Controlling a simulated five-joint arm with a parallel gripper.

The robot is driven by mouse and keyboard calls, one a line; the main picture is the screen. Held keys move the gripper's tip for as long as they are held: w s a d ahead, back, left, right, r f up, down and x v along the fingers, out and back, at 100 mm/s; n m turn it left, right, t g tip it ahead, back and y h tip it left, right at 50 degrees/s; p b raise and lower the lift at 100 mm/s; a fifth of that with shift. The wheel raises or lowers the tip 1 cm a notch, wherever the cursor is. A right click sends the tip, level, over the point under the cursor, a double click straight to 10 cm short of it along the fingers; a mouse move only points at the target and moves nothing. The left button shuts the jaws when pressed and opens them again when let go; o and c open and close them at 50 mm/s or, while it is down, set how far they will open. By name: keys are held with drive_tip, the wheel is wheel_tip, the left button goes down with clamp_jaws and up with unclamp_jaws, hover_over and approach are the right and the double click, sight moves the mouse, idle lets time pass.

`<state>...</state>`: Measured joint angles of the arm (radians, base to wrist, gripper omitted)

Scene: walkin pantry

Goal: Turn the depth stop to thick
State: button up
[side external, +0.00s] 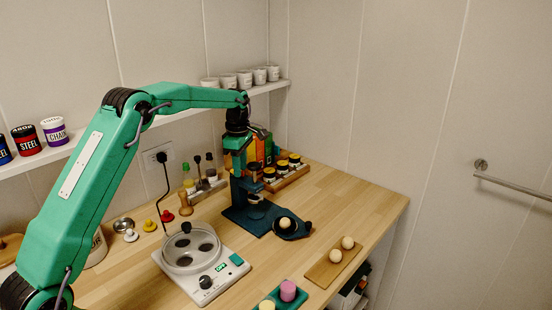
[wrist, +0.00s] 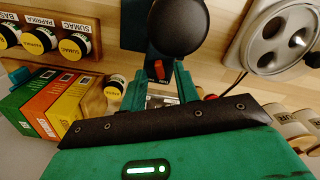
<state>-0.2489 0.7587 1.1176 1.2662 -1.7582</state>
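A dark blue press (side external: 240,192) stands on its dark base plate (side external: 238,216) on the wooden counter. In the wrist view, a small orange-red part (wrist: 159,70), which looks like the depth stop's pointer, shows on the press beyond my fingers. Its setting cannot be read. A black round part (wrist: 178,28) of the press is above it. My gripper (side external: 238,168) is over the press, pointing down. In the wrist view my gripper (wrist: 163,72) is open, with the orange-red part between its fingertips; I cannot tell whether they touch it. In the side view my gripper and the press hide that part.
A spice rack (side external: 291,177) and boxes (side external: 262,147) stand close behind the press. A dark pan (side external: 300,231) with a pale ball is in front. A round-welled appliance (side external: 200,262) is at the left. A wooden board (side external: 333,263) holds two pale balls. Free counter is at the right.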

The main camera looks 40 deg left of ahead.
drive_tip(key=shift+f, duration=0.4)
clamp_jaws()
drive_tip(key=shift+m, duration=0.5)
drive_tip(key=m, duration=0.8)
drive_tip(key=shift+r+m, duration=0.1)
drive_tip(key=shift+m, duration=0.3)
